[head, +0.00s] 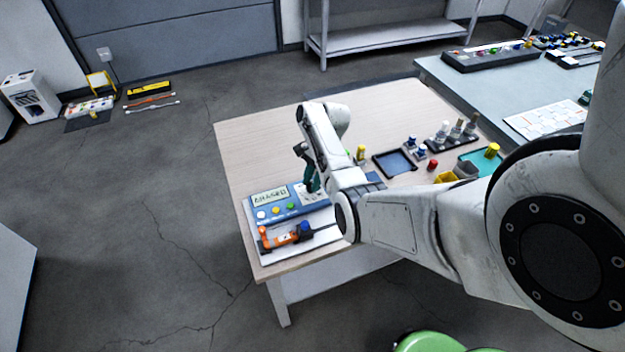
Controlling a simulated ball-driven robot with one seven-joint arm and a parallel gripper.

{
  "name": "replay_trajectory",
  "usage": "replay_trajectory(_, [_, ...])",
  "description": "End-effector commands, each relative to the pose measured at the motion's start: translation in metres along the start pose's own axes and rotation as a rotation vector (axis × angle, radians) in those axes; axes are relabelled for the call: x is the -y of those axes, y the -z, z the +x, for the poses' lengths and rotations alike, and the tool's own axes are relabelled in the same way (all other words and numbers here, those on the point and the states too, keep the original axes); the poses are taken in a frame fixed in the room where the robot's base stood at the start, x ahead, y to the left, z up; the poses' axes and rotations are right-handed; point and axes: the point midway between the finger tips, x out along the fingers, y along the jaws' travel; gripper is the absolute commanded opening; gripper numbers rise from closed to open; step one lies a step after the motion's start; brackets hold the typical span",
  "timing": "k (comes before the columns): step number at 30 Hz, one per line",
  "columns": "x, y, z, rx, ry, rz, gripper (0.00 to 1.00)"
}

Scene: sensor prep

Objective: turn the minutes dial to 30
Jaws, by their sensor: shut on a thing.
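A blue control unit (279,217) with a pale display (270,197) stands near the left front corner of the wooden table. Small yellow, red and green buttons sit below the display; the display's characters are too small to read surely. My gripper (313,187) points down over the light panel at the unit's right end. It is shut on the minutes dial there, but the fingers and arm hide the dial and its marks, so its setting cannot be read.
A dark blue tray (395,163), a red piece (432,165), a yellow-capped bottle (361,153) and a teal tray (482,160) stand to the right. The table's back left is clear.

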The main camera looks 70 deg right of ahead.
Motion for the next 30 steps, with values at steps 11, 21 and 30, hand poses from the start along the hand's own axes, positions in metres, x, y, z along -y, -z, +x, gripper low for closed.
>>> replay_trajectory(11, [0.0, 0.0, 0.0, 0.0, 0.001, 0.001, 0.54])
replay_trajectory(21, [0.001, 0.0, -0.016, -0.002, 0.004, 0.0, 0.54])
replay_trajectory(30, [0.001, 0.0, -0.073, -0.001, 0.004, 0.0, 0.54])
